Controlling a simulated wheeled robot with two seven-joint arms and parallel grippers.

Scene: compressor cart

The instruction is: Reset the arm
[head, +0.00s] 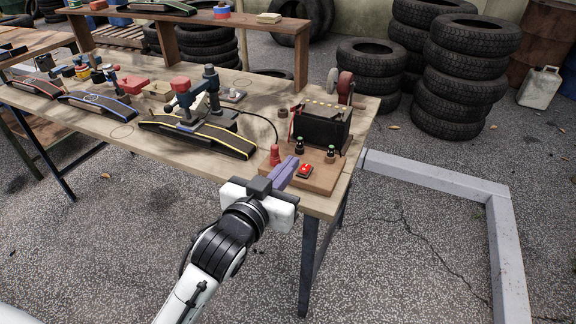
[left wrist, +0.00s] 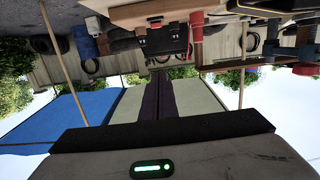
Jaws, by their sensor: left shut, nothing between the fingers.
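My left gripper (head: 285,172) has its purple fingers closed together with nothing between them. It is over the front edge of the workbench, just left of a small red button (head: 304,171) on a wooden board (head: 322,180). The fingers also show in the left wrist view (left wrist: 158,98), where the scene is upside down. Whether the fingers touch the board is unclear. My right gripper is not in view.
A black box-like unit (head: 322,125) and a red bottle-shaped part (head: 275,155) stand near the gripper. A blue-edged track (head: 97,103) lies further left on the workbench (head: 215,165). Stacked tyres (head: 455,85) stand behind. A grey kerb (head: 435,178) crosses the floor at right.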

